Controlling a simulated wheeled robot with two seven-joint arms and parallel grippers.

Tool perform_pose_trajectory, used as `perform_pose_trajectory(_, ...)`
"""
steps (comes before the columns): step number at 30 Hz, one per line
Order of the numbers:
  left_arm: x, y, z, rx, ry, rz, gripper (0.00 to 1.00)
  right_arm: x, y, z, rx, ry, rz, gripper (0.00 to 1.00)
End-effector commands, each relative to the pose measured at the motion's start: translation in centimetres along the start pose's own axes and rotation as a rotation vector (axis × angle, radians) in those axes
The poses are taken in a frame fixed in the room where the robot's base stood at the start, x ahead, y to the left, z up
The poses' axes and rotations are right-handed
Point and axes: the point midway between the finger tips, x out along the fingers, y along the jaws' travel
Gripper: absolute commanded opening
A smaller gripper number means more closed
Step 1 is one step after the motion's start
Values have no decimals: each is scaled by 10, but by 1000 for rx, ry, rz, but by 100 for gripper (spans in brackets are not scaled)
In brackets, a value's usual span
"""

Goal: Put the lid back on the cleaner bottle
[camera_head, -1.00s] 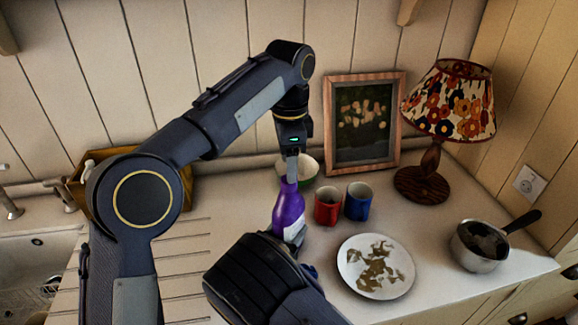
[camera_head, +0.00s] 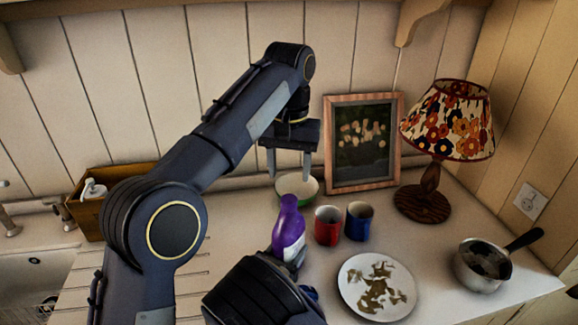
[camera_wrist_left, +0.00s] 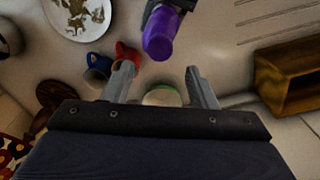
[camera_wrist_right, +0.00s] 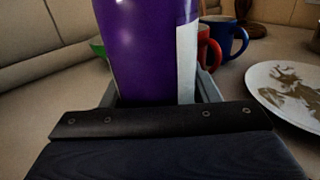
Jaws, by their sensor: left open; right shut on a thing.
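The purple cleaner bottle (camera_head: 289,226) stands upright in the head view, with a white label on its side. Its top (camera_wrist_left: 160,38) is purple and rounded in the left wrist view; I cannot make out a seam between lid and neck. My right gripper (camera_wrist_right: 155,92) is shut around the bottle's body, seen close up in the right wrist view. My left gripper (camera_head: 288,177) is open and empty above and slightly behind the bottle top, apart from it. No separate lid shows on the counter or between the left fingers.
A red mug (camera_head: 327,226) and a blue mug (camera_head: 359,222) stand right of the bottle. A green-white bowl (camera_head: 311,187) is behind it. A dirty plate (camera_head: 347,292), saucepan (camera_head: 480,262), lamp (camera_head: 432,190) and picture frame (camera_head: 331,150) are further right. A wooden box (camera_head: 89,219) stands left.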

Motion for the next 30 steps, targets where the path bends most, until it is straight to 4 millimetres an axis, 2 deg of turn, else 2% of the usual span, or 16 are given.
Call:
perform_pose_trajectory(10, 0, 0, 0, -19, 0, 0, 52, 0, 0, 0, 0, 0, 0, 0)
perform_pose_trajectory(14, 6, 0, 0, -18, -3, -1, 52, 0, 0, 0, 0, 0, 0, 0)
perform_pose_trajectory(24, 55, 0, 1, -16, -3, -1, 52, 0, 0, 0, 0, 0, 0, 0)
perform_pose_trajectory(30, 75, 0, 0, -17, -2, 0, 52, 0, 0, 0, 0, 0, 0, 0)
